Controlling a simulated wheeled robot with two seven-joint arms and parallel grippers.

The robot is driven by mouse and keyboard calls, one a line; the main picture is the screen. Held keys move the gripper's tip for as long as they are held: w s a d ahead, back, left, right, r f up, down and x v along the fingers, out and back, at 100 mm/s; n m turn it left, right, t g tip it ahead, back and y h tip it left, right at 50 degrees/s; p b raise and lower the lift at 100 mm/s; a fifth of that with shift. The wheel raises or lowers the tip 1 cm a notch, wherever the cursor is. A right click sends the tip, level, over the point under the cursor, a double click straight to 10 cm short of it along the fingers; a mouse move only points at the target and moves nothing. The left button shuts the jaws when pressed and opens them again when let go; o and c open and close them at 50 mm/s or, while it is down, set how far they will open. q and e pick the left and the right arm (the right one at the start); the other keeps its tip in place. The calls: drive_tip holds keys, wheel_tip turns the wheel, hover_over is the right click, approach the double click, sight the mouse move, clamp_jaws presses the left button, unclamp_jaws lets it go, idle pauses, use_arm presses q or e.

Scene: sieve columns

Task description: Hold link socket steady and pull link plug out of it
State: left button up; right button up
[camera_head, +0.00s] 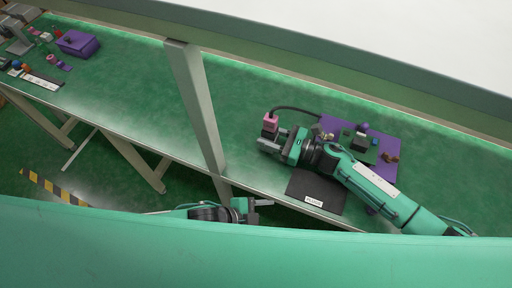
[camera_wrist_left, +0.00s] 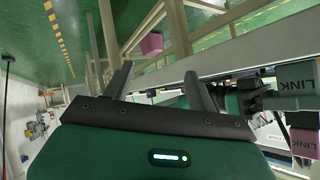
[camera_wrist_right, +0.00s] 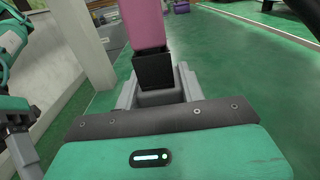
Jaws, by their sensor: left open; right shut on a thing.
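In the left wrist view the grey socket (camera_wrist_left: 297,88) and pink plug (camera_wrist_left: 305,142), both marked LINK, are at the right edge. My left gripper (camera_head: 260,207) is open and empty, low at the table's front edge, apart from both.
A purple board (camera_head: 385,130) with several small parts lies under and behind my right arm. A black labelled mat (camera_head: 315,190) lies at the front edge. A metal post (camera_head: 197,105) stands left of the plug. A purple box (camera_head: 78,43) is far left; the green table between is clear.

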use_arm(q)
drive_tip(key=d+r+h, duration=0.2)
drive_tip(key=d+r, duration=0.3)
wheel_tip(320, 180, up, 19)
drive_tip(key=n+t+y, duration=0.3)
drive_tip(key=n+t, duration=0.4)
drive_tip(key=t, duration=0.6)
hover_over(273, 114)
drive_tip(key=d, duration=0.2)
drive_tip(key=s+a+f+n+y, duration=0.3)
drive_tip(key=s+a+f+n, duration=0.3)
drive_tip(key=s+f+n, duration=0.25)
drive_tip(key=shift+m, duration=0.35)
drive_tip(key=x, duration=1.1)
drive_tip(key=shift+d+f, duration=0.2)
